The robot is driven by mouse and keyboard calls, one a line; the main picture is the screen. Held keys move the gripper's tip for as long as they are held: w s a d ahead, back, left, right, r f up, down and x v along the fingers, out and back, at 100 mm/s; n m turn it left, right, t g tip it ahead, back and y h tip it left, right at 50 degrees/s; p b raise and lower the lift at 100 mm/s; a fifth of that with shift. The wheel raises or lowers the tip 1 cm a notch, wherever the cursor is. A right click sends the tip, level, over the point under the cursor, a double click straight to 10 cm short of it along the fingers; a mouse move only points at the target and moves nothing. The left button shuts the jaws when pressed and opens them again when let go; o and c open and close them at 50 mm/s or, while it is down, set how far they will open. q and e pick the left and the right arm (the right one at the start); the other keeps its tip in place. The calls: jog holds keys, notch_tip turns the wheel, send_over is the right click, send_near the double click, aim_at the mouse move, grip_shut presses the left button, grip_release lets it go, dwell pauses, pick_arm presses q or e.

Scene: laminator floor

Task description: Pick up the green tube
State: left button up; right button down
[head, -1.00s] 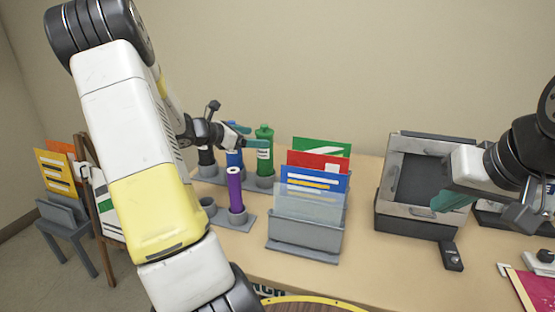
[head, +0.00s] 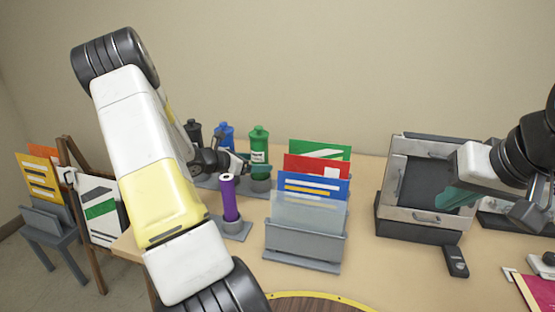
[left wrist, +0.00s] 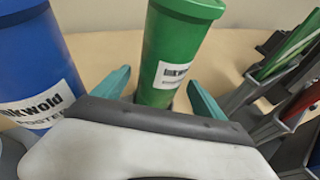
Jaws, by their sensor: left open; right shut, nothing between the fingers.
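The green tube (head: 259,147) stands upright in a grey holder at the back of the table, with a white label on its side. In the left wrist view the green tube (left wrist: 178,50) rises between the two teal fingers of my open left gripper (left wrist: 160,98). The fingers sit on either side of its lower part, and I cannot tell whether they touch it. In the head view my left gripper (head: 252,167) is at the tube's lower half. My right gripper (head: 490,205) is shut and empty, over the grey tray at the right.
A blue tube (head: 226,135) and a black tube (head: 194,131) stand left of the green one. A purple tube (head: 229,197) stands in front. A grey rack (head: 303,242) with coloured folders is close on the right. A grey tray (head: 416,218) and a small black device (head: 455,262) lie further right.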

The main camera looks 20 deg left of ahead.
aim_at(267, 162)
pick_arm(q)
jog(key=x, duration=0.5)
jog(key=shift+w, duration=0.15)
grip_shut()
